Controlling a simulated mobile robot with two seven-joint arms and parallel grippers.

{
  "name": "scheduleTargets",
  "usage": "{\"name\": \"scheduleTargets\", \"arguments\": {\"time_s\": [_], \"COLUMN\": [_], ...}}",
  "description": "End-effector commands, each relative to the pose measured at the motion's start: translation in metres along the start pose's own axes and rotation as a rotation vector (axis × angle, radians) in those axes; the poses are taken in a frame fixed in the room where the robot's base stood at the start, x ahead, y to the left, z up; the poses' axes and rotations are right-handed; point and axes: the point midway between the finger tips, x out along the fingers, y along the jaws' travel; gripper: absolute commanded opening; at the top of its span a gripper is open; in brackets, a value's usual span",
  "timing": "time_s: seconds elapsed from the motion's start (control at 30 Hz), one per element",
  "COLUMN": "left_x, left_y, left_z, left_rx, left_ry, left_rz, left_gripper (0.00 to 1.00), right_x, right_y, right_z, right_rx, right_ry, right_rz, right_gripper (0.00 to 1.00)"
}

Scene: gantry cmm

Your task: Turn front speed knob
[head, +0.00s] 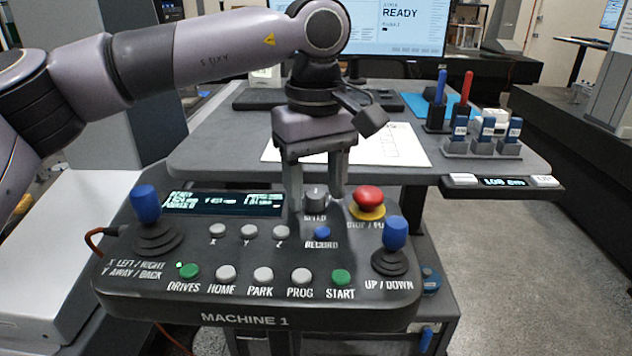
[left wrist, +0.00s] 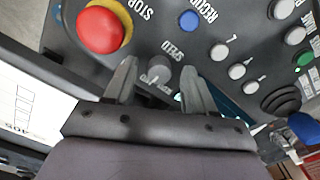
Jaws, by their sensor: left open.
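The speed knob (head: 316,197) is a small grey dial on the black control panel (head: 250,319), above the word SPEED and left of the red stop button. It also shows in the left wrist view (left wrist: 159,75), lying between the two fingertips. My left gripper (head: 316,199) points down over the knob from behind, with one finger on each side. In the left wrist view the fingers (left wrist: 155,85) are spread apart, with gaps to the knob. Whether a finger touches the panel cannot be told. My right gripper is not in view.
The red stop button (head: 367,198) stands close right of the knob. A blue-topped joystick (head: 146,205) is at the panel's left and another (head: 395,233) at its right. The blue RECORD button (head: 322,232) is just in front. A grey table (head: 215,140) with a paper sheet lies behind.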

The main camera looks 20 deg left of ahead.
Motion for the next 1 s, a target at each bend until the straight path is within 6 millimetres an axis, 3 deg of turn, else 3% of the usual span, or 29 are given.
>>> {"name": "scheduleTargets", "arguments": {"time_s": [0.23,0.4,0.73,1.0], "left_x": [0.001,0.0008,0.0006,0.0007], "left_y": [-0.0001,-0.0001,0.0001,0.0004], "left_z": [-0.0001,0.0,0.0001,0.0], "left_rx": [0.0,0.0,-0.033,-0.187], "left_ry": [0.0,0.0,-0.001,-0.001], "left_rz": [0.0,0.0,0.0,-0.001], "left_gripper": [0.51,0.0,0.0,0.0], "right_x": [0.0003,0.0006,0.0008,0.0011], "right_y": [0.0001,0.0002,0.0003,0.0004], "right_z": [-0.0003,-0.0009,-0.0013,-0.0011], "right_rx": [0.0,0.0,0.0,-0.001], "right_ry": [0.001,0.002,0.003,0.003], "right_rz": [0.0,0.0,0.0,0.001], "right_gripper": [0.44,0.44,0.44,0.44]}}
